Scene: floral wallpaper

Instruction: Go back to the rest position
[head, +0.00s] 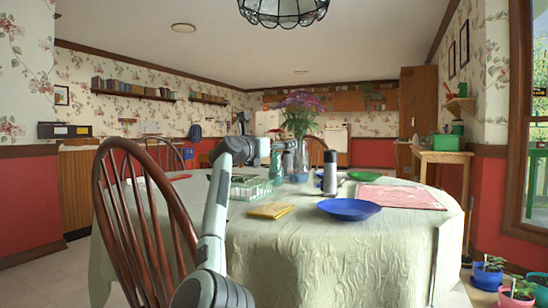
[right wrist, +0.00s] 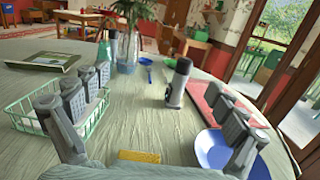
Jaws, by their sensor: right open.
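My right gripper (right wrist: 157,84) is open and empty in the right wrist view, its two fingers spread wide above the table. Its left finger overlaps the green wire rack (right wrist: 22,112). Its right finger overlaps the blue plate (right wrist: 212,152). A yellow sponge (right wrist: 139,156) lies low between the fingers. My left gripper cannot be identified in either view.
A dark-capped flask (head: 330,172) stands upright on the table, near a vase of purple flowers (head: 299,120). A red patterned mat (head: 400,197) lies to the right. A wooden chair (head: 150,225) stands at the left, close to my arm. Floor shows at the far left.

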